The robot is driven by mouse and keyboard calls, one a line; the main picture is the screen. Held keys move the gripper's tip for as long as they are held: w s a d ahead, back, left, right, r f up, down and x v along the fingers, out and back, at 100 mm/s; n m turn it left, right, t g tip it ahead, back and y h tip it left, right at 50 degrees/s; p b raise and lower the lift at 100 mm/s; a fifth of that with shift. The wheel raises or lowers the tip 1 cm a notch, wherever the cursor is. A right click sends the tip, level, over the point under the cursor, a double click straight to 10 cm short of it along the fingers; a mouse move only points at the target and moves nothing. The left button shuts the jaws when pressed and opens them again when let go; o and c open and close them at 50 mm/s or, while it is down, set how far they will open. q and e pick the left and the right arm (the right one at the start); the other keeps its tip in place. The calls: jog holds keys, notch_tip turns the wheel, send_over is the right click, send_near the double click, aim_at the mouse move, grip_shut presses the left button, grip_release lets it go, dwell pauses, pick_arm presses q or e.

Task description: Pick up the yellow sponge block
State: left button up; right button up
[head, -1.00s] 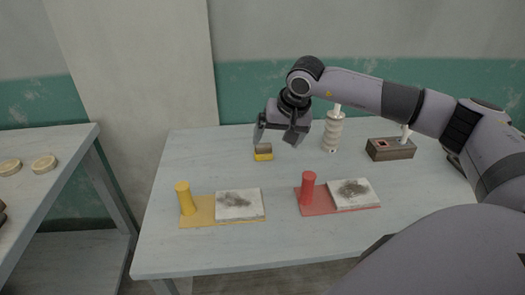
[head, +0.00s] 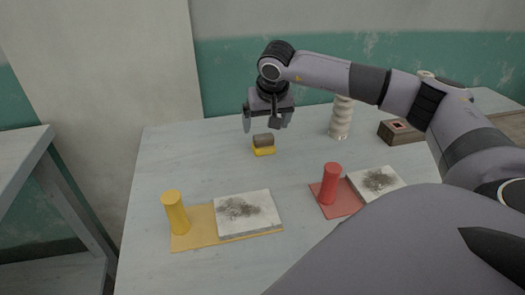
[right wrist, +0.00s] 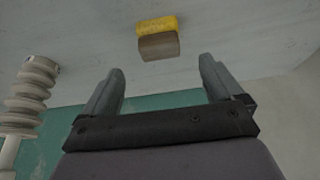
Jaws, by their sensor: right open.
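The sponge block (head: 264,145) lies on the table toward the back, with a yellow lower part and a brown part on top. My right gripper (head: 262,128) is open and empty, above and just behind the block in the head view. In the right wrist view the block (right wrist: 157,38) is ahead of the open fingers (right wrist: 160,80), roughly centred between them and apart from both. My left gripper is not in view.
A yellow board (head: 193,234) with a yellow cylinder (head: 175,213) and a smudged white slab (head: 248,213) lies in front. A red board (head: 340,205) with a red cylinder (head: 331,184) lies to its right. A white ribbed column (head: 341,120) and a brown box (head: 400,132) stand at the back right.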

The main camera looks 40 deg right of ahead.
aim_at(264, 136)
jog(key=x, duration=0.6)
jog(key=shift+f, duration=0.5)
jog(key=c, duration=1.1)
